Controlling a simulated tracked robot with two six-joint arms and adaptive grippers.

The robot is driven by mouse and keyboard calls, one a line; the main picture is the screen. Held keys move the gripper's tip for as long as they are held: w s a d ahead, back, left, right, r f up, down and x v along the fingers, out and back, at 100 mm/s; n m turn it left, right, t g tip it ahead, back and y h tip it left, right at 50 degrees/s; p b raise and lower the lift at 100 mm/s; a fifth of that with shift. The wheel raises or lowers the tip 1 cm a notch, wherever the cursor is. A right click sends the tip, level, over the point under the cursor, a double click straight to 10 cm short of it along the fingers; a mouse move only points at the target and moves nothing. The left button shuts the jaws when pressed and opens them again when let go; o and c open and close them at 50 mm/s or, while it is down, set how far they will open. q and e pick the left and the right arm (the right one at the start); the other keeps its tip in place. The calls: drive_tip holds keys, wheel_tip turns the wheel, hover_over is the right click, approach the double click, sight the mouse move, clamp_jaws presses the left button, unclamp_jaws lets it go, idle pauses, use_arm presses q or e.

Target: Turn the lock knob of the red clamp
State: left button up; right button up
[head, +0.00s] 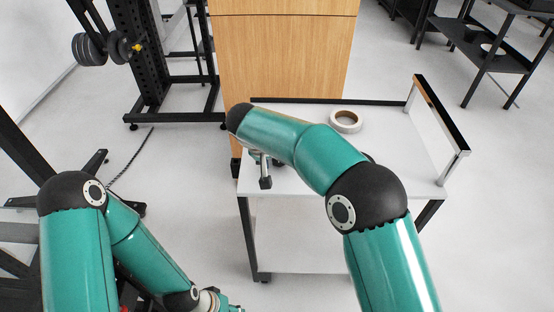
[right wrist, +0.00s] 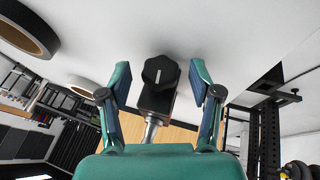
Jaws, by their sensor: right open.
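A black lock knob (right wrist: 160,72) with a white mark faces the right wrist camera, on a dark clamp body (right wrist: 155,102) with a silver rod below it. No red part of the clamp shows. My right gripper (right wrist: 161,78) is open, with one finger on each side of the knob and a gap on both sides. In the head view my right arm hides most of the gripper and clamp; a small black and silver part shows below the forearm, and I cannot tell whose it is. My left gripper (head: 222,303) is at the bottom edge, largely cut off.
A white cart (head: 300,180) with a raised handle (head: 440,112) on the right stands under my right arm. A tape roll (head: 346,121) lies on its top. A wooden cabinet (head: 285,50) stands behind it. A black rack (head: 160,80) is at the back left.

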drive_tip(key=v, duration=1.1)
drive_tip(key=shift+r, duration=0.2)
